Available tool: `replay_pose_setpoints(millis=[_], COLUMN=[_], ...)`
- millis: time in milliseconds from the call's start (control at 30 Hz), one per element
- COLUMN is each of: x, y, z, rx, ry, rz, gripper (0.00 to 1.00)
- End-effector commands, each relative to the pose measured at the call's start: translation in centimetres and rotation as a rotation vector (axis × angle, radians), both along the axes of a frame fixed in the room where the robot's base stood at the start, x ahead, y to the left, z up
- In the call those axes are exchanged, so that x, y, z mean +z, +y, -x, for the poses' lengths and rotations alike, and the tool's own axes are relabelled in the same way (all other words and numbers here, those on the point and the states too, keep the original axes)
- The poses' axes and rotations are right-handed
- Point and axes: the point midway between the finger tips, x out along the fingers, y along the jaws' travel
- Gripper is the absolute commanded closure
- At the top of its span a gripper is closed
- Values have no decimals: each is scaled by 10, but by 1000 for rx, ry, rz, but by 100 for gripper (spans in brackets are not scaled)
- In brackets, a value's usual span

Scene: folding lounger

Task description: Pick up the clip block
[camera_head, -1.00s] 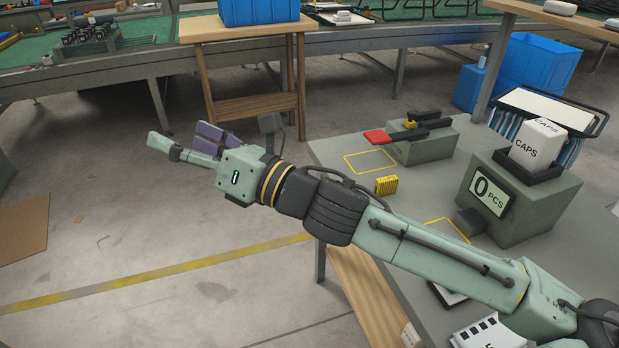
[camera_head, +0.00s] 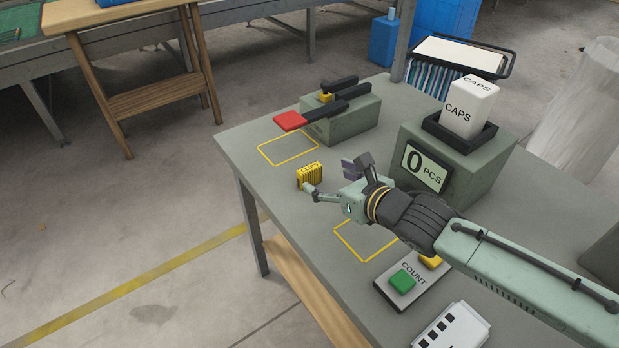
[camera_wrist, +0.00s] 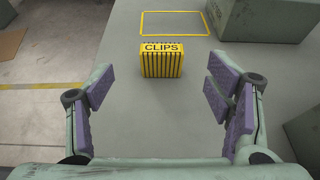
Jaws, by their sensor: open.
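The clip block is a small yellow block (camera_head: 310,176) with black stripes and the word CLIPS on it. It stands on the grey table (camera_head: 262,190) near its left edge. In the wrist view the clip block (camera_wrist: 162,61) stands ahead of the fingers, between their lines and slightly left of the middle. My gripper (camera_head: 330,180) is open and empty, with purple pads on its fingers. In the wrist view my gripper (camera_wrist: 160,92) has its fingers wide apart, and they do not touch the block. In the head view one finger reaches close to the block.
A yellow outlined square (camera_head: 288,148) lies behind the block, another (camera_head: 366,240) nearer. A press with a red handle (camera_head: 340,118) stands behind. A counter box reading 0 PCS (camera_head: 455,165) holds a CAPS box (camera_head: 470,106). A COUNT button panel (camera_head: 412,283) lies in front.

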Motion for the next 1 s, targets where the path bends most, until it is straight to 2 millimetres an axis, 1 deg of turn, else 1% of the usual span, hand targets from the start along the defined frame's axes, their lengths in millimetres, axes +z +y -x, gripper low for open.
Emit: replay_pose_setpoints(millis=[33, 133, 300, 367, 600, 800, 1000], x=[-9, -11, -12, -15, -30, -32, -30], y=[4, 9, 13, 15, 29, 37, 37], z=[-6, -14, -19, -23, -45, -57, -59], rx=[1, 0, 0, 1, 2, 0, -1], ry=[-2, -1, -1, -1, -2, -2, 0], rz=[-1, 0, -1, -2, -1, 0, 0], gripper=[27, 27, 27, 27, 27, 27, 27])
